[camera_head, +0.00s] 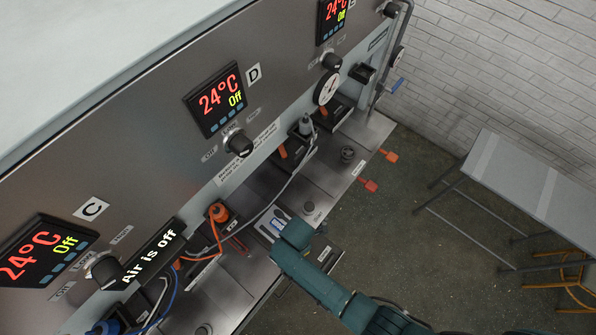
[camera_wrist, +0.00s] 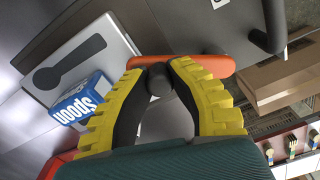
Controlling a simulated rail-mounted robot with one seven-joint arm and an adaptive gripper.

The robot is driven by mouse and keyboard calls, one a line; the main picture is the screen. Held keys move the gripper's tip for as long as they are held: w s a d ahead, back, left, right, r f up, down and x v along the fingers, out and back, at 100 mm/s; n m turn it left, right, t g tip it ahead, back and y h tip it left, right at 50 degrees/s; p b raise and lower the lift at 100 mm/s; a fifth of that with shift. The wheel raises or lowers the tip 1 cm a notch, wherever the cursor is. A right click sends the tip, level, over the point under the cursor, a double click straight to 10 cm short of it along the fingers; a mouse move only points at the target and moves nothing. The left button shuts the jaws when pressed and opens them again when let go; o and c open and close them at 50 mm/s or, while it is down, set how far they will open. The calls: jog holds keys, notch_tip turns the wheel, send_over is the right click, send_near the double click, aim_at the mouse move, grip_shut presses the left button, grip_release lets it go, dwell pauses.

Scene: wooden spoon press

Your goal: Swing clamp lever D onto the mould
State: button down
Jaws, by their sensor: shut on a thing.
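In the wrist view my gripper (camera_wrist: 163,72) has yellow fingers with dark pads. They are shut around a dark round post at the orange clamp lever (camera_wrist: 200,64), which runs across just beyond the fingertips. To its left is a metal mould plate (camera_wrist: 108,42) with a dark spoon-shaped recess (camera_wrist: 70,62). A blue and white block marked "spoon" (camera_wrist: 82,100) sits at the plate's lower edge. In the head view my teal wrist covers the gripped lever and my fingers. The D label (camera_head: 254,75) is on the panel above.
Orange and white hoses (camera_head: 216,238) (camera_head: 285,187) run by the presses. A grey table (camera_head: 530,180) stands at right, with open floor between.

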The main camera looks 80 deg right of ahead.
jog(key=shift+s+f, duration=0.1)
jog(key=c, duration=0.9)
grip_release()
jog(key=shift+o, duration=0.2)
notch_tip(320, 180, up, 12)
